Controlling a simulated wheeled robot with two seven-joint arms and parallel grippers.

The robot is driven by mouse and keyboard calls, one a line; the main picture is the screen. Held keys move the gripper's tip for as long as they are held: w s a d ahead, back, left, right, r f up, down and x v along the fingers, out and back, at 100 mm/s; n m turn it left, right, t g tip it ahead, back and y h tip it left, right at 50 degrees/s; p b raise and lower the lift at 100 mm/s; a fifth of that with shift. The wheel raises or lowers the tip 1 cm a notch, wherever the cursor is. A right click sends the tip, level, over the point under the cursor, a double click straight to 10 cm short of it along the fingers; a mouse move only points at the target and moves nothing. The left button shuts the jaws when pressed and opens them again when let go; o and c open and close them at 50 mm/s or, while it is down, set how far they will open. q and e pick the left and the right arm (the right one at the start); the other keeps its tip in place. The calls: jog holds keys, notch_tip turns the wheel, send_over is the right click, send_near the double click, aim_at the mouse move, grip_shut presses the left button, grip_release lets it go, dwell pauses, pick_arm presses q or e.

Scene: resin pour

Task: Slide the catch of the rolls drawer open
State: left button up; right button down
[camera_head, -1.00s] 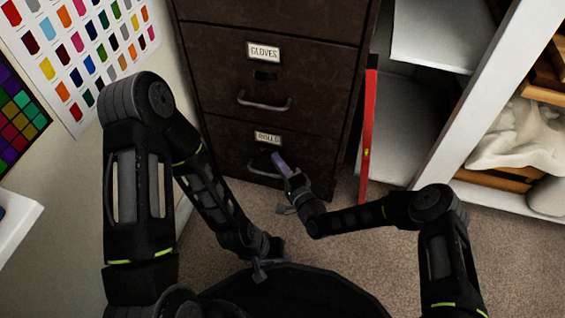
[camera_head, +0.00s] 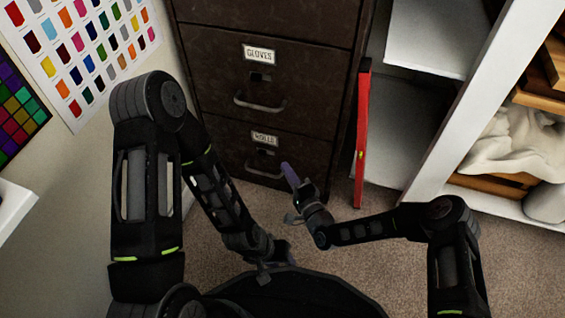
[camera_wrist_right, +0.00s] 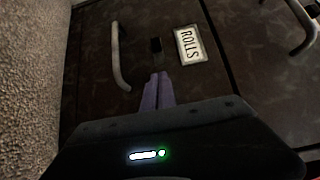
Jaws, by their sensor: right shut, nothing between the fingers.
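The rolls drawer (camera_head: 228,157) is the lowest drawer of a dark brown cabinet and looks closed. Its label reads ROLLS in the right wrist view (camera_wrist_right: 191,44). A small dark catch (camera_wrist_right: 156,45) sits between the label and the drawer's curved handle (camera_wrist_right: 117,58). My right gripper (camera_head: 287,169) has its purple fingers together with nothing between them. In the right wrist view the fingertips (camera_wrist_right: 157,76) appear just below the catch; I cannot tell whether they touch it. My left gripper (camera_head: 263,275) hangs low near my base; its jaws are too small and dark to read.
The gloves drawer (camera_head: 215,80) is above, with its own handle. A red level (camera_head: 362,135) stands upright at the cabinet's right side. A white shelf (camera_head: 460,115) with wood and cloth is further right. Carpet (camera_head: 385,265) is clear in front.

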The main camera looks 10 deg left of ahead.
jog(key=p+v, duration=0.2)
jog(key=v, duration=0.5)
jog(key=shift+s+d, duration=0.15)
jog(key=shift+s, duration=0.05)
